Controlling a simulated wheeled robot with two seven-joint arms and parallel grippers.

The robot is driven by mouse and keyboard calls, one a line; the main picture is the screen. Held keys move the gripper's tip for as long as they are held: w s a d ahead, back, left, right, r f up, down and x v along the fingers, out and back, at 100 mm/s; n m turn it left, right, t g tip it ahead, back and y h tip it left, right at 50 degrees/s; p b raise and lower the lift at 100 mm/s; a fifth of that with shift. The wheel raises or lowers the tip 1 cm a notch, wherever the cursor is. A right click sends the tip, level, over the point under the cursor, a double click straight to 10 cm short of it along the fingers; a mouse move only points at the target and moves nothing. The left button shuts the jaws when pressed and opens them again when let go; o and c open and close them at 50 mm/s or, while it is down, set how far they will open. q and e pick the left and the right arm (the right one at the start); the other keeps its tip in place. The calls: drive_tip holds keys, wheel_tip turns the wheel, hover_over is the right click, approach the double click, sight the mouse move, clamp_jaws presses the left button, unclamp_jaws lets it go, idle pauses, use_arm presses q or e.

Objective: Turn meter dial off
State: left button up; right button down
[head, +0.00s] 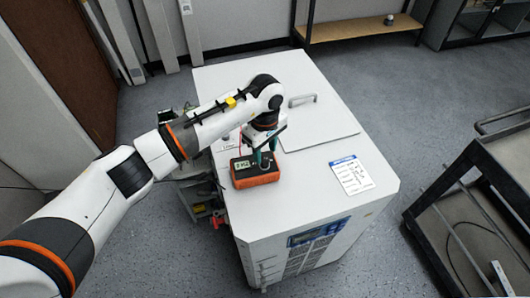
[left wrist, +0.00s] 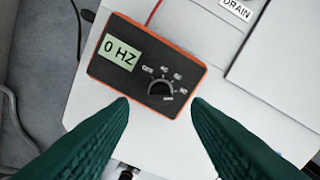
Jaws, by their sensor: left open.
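The meter (head: 254,172) is an orange-edged box with a dark face, lying on top of the white cabinet near its left edge. In the left wrist view the meter (left wrist: 130,65) shows "0 HZ" on its display (left wrist: 120,52). Its round black dial (left wrist: 161,89) sits at the lower right of the face, with several small labels around its upper side. My left gripper (head: 265,158) points down over the meter. In the left wrist view its green fingertips (left wrist: 160,107) are apart, one to each side just below the dial, with nothing between them. My right gripper is not seen.
The white cabinet (head: 300,195) has a lid with a handle (head: 302,99) and a paper sheet (head: 352,175) on top. A red lead (left wrist: 154,12) runs from the meter's upper edge. A dark cart (head: 470,205) stands at the right, with open floor between.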

sight(265, 160)
use_arm(q)
drive_tip(key=shift+f+p, duration=0.45)
drive_tip(key=shift+f, duration=1.55)
